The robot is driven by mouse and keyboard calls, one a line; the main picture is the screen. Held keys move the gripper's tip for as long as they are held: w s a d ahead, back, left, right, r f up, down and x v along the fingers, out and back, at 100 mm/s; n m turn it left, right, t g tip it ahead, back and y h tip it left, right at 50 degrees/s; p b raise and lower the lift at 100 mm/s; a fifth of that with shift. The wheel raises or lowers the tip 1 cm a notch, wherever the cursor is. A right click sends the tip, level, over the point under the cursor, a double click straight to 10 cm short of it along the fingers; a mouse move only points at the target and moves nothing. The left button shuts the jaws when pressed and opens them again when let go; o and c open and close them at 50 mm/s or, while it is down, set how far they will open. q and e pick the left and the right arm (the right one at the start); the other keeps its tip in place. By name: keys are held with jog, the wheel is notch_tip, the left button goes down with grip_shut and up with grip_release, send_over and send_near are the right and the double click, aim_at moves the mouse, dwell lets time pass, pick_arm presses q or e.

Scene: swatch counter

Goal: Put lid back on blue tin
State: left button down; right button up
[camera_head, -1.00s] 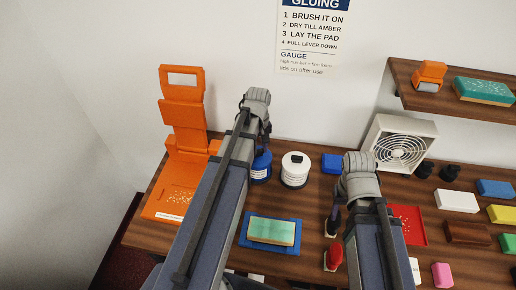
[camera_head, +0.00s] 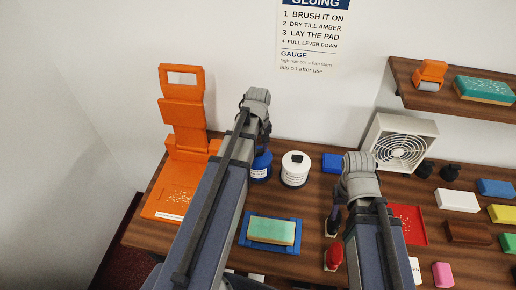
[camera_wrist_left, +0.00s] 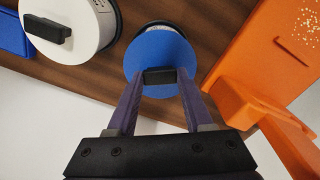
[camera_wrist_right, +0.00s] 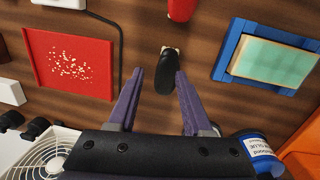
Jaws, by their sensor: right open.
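The blue tin (camera_head: 261,172) stands on the counter left of a white tin; my left arm partly hides it in the head view. In the left wrist view its blue lid (camera_wrist_left: 158,52) with a black knob (camera_wrist_left: 160,76) sits over the tin, and appears level on it. My left gripper (camera_wrist_left: 161,78) has one finger on each side of the knob and appears shut on it. My right gripper (camera_wrist_right: 160,75) is open and empty above the counter, with a dark-handled brush (camera_wrist_right: 166,76) showing between its fingers.
The white tin (camera_head: 295,170) with a black knob stands close beside the blue tin. An orange press (camera_head: 183,125) is on the left. A blue tray (camera_head: 244,236) with a green pad, a red tray (camera_head: 417,237) and a fan (camera_head: 399,146) are also on the counter.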

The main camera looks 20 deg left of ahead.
pick_arm(q)
grip_release()
dwell(0.3)
jog(key=shift+r+p, duration=2.55)
pick_arm(e)
jog(key=shift+r, duration=2.6)
pick_arm(q)
jog(key=shift+r+p, duration=1)
pick_arm(e)
jog(key=shift+r, duration=0.9)
pick_arm(q)
jog(key=shift+c, duration=0.4)
grip_shut()
